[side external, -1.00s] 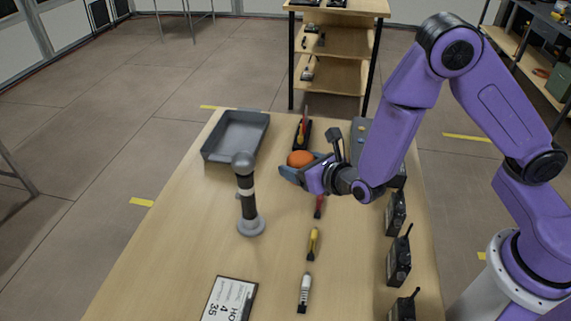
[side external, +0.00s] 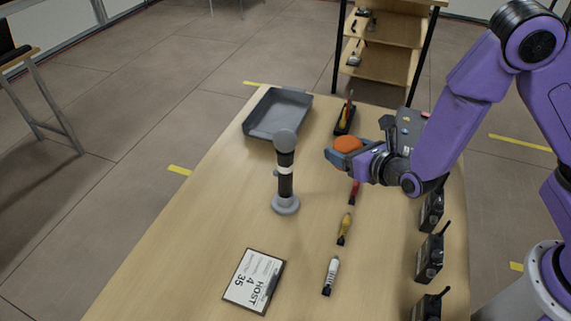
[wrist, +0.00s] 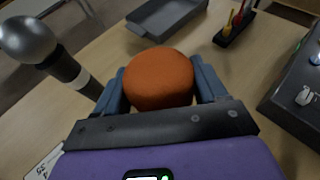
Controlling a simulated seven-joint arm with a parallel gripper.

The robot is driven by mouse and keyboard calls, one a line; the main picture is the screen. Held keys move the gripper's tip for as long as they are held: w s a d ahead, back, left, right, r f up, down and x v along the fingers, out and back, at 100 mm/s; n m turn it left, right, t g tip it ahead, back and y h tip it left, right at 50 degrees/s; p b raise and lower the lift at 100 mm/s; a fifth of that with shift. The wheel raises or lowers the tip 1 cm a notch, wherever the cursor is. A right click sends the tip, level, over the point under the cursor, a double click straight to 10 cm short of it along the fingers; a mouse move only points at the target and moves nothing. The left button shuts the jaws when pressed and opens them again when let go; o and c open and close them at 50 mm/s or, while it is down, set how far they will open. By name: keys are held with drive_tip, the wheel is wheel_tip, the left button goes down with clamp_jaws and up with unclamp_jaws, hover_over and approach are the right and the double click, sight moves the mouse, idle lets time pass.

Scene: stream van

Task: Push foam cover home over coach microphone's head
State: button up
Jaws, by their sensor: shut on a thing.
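An orange foam cover (side external: 348,144) is held between the two blue fingers of my gripper (side external: 343,156). In the wrist view the cover (wrist: 158,78) fills the space between the fingertips of my gripper (wrist: 160,88). A microphone (side external: 285,180) stands upright on a round grey base, with a bare grey ball head (side external: 285,142). My gripper is to the right of the microphone, apart from it, with the cover at about head level in the picture. The microphone head (wrist: 27,40) shows at the upper left of the wrist view. The cover's underside is hidden.
A grey tray (side external: 250,128) lies behind the microphone. A black holder (side external: 345,120) with tools stands behind my gripper. Coloured markers (side external: 344,228), a sign card (side external: 240,280) and several radios (side external: 430,258) lie nearer. The table around the microphone's base is clear.

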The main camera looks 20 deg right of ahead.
wheel_tip(320, 180, up, 21)
drive_tip(key=n+g+y, duration=0.1)
drive_tip(key=n+y, duration=0.3)
drive_tip(key=y, duration=0.1)
hover_over(292, 137)
drive_tip(key=w, duration=0.1)
drive_tip(key=f, duration=0.2)
drive_tip(key=a+f, duration=0.1)
drive_tip(key=f, duration=0.1)
drive_tip(key=shift+w, duration=0.2)
drive_tip(key=shift+f, duration=0.7)
drive_tip(key=shift+d, duration=0.1)
drive_tip(key=shift+f, duration=2.4)
drive_tip(key=shift+f, duration=2.45)
drive_tip(key=o, duration=1.1)
